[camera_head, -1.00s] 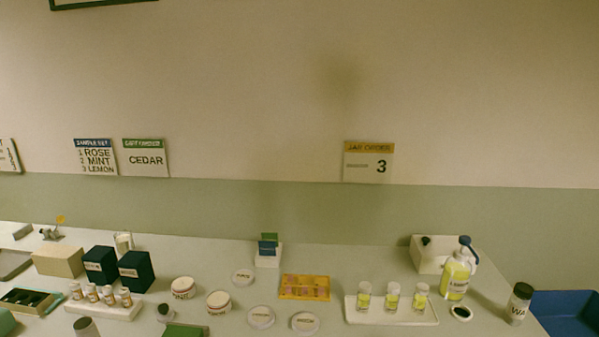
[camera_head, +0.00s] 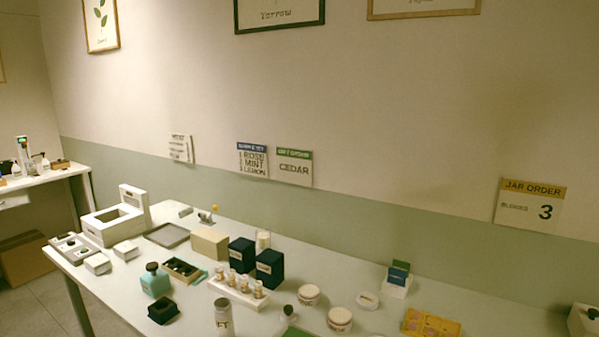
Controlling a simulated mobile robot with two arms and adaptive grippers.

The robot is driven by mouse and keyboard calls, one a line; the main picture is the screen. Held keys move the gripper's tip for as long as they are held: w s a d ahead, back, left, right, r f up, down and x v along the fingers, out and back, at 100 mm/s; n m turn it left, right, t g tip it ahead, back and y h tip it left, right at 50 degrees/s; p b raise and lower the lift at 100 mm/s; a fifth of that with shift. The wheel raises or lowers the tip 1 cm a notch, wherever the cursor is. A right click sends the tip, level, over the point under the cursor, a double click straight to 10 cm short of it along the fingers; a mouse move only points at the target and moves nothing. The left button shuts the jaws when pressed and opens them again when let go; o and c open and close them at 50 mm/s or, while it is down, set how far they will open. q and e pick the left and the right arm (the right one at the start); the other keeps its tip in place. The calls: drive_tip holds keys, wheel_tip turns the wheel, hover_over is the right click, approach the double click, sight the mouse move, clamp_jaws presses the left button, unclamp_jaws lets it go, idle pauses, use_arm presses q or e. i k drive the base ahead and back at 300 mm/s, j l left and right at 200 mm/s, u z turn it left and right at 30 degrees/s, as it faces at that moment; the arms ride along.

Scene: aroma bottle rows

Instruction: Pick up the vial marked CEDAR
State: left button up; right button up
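Several small vials (camera_head: 245,283) with pale labels and light caps stand in a row on a white rack (camera_head: 224,289) near the middle of the table. Their labels are too small to read, so I cannot tell which is marked CEDAR. A sign (camera_head: 294,167) with a green header on the wall reads CEDAR. Neither of my grippers is in view.
Two dark blue boxes (camera_head: 270,267) and a tan box (camera_head: 209,243) stand behind the rack. A white bottle (camera_head: 223,317) stands in front. Round jars (camera_head: 340,319) and a yellow tray (camera_head: 431,325) are to the right. A teal bottle (camera_head: 155,281) and an open case (camera_head: 184,270) are to the left.

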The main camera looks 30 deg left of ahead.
sight(231, 272)
drive_tip(key=i+j, duration=0.15)
drive_tip(key=j, duration=0.25)
drive_tip(key=i+j+u, duration=0.1)
drive_tip(key=j, duration=0.3)
drive_tip(key=i+j+u, duration=0.1)
drive_tip(key=i+j, duration=0.15)
drive_tip(key=j, duration=0.15)
drive_tip(key=i+j, duration=0.15)
drive_tip(key=j, duration=0.2)
drive_tip(key=i+j+u, duration=0.1)
drive_tip(key=j, duration=0.3)
drive_tip(key=i+j, duration=0.3)
drive_tip(key=i+j+z, duration=0.25)
drive_tip(key=j+z, duration=0.2)
drive_tip(key=i+j, duration=0.05)
drive_tip(key=j, duration=0.05)
